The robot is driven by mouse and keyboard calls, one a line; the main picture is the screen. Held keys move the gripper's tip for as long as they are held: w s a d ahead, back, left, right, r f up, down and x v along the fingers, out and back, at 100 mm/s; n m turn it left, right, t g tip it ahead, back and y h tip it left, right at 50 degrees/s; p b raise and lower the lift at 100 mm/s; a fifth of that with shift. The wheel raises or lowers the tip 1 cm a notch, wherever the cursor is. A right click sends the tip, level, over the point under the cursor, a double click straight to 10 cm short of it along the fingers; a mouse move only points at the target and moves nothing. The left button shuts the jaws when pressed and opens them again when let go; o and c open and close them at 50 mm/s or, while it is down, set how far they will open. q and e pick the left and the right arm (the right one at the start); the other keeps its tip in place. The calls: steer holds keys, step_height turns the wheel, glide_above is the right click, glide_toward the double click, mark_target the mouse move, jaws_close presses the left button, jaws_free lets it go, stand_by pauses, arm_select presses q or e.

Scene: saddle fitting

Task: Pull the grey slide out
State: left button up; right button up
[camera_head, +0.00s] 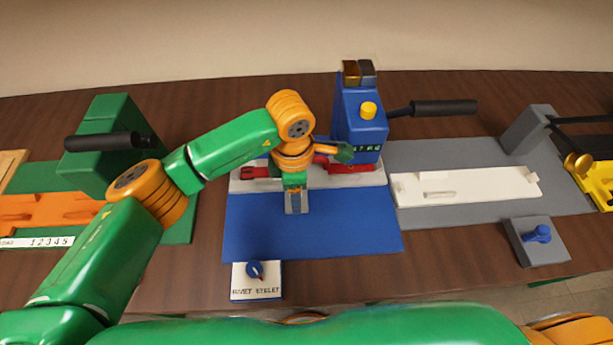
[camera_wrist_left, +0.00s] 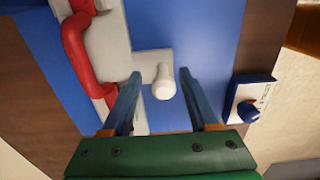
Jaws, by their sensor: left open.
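The slide, a pale grey strip (camera_head: 248,185), lies across the blue base plate (camera_head: 240,230) of the middle station. In the left wrist view the strip (camera_wrist_left: 105,38) has a side tab carrying a white knob (camera_wrist_left: 163,84). My left gripper (camera_head: 296,205) points down over the front of the strip. In the left wrist view the left gripper (camera_wrist_left: 162,78) is open, with the white knob between its two fingers and gaps on both sides. In the head view my gripper hides the knob. My right gripper is not in view.
Red handle-like parts (camera_wrist_left: 74,50) sit on the strip. A blue press (camera_head: 358,120) with a black lever (camera_head: 445,108) stands behind. A white selector box (camera_head: 257,282) is in front. Green (camera_head: 110,150) and grey (camera_head: 465,213) stations flank it. The front blue plate is clear.

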arm_select(q)
steer(key=shift+s+r, duration=0.15)
steer(key=shift+r, duration=0.05)
steer(key=shift+s, duration=0.1)
steer(key=c, duration=0.9)
steer(key=shift+s+p, duration=0.35)
steer(key=shift+s, duration=0.55)
